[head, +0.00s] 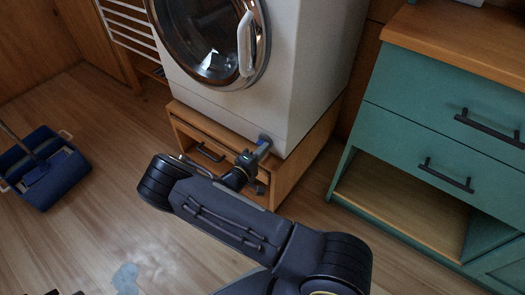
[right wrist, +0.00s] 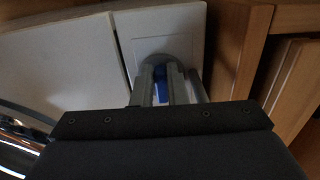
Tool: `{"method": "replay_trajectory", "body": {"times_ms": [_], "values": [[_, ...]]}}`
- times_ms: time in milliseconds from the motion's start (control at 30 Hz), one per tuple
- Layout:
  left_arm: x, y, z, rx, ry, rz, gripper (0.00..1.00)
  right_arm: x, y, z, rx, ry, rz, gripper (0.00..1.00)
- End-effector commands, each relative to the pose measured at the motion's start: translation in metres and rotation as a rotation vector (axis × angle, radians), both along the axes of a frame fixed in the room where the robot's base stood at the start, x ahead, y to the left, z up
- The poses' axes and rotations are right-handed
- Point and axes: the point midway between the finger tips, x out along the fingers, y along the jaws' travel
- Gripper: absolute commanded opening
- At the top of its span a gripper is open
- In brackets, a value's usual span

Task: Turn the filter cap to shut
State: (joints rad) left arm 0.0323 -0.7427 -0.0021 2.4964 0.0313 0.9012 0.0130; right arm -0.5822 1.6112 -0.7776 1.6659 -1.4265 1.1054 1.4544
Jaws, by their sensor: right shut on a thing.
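The filter cap (head: 264,139) sits low on the front of the white washing machine (head: 308,70), near its lower right corner. In the right wrist view the cap has a grey round body and a blue grip (right wrist: 160,84) on a square white panel (right wrist: 188,36). My right gripper (head: 258,151) reaches up to the machine in the head view and is shut on the cap's blue grip. In the right wrist view its fingers (right wrist: 161,88) stand on either side of the blue grip. The fingers hide part of the cap, and its exact angle is hard to tell. My left gripper is not clearly seen.
The machine stands on a wooden plinth (head: 284,183) with a dark-handled drawer, close below the cap. A green cabinet (head: 405,140) stands to the right. A blue mop bucket (head: 55,185) is at the left. A pale bluish wet-looking patch (head: 125,278) lies on the wooden floor.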

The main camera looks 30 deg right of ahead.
Motion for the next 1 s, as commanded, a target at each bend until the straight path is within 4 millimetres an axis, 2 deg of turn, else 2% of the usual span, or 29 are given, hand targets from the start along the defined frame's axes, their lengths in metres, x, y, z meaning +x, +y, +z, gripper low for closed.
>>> {"method": "replay_trajectory", "body": {"times_ms": [67, 100, 267, 600, 1000], "values": [[0.0, 0.0, 0.0, 0.0, 0.0, 0.0, 0.0, 0.0, 0.001, -0.001, 0.003, 0.0, 0.001, 0.0], [0.0, 0.0, 0.0, 0.0, 0.0, 0.0, 0.0, 0.0, 0.001, -0.001, 0.004, 0.001, 0.001, 0.15], [0.0, 0.0, 0.0, 0.0, 0.0, 0.0, 0.0, 0.0, 0.001, -0.001, 0.002, 0.001, 0.001, 0.35], [0.0, 0.0, 0.002, 0.0, 0.0, 0.0, 0.0, -0.002, 0.005, 0.0, 0.001, 0.001, 0.002, 0.35], [0.0, 0.0, 0.016, 0.0, 0.0, 0.0, 0.0, -0.025, 0.062, 0.001, 0.001, 0.002, 0.003, 0.35]]}}
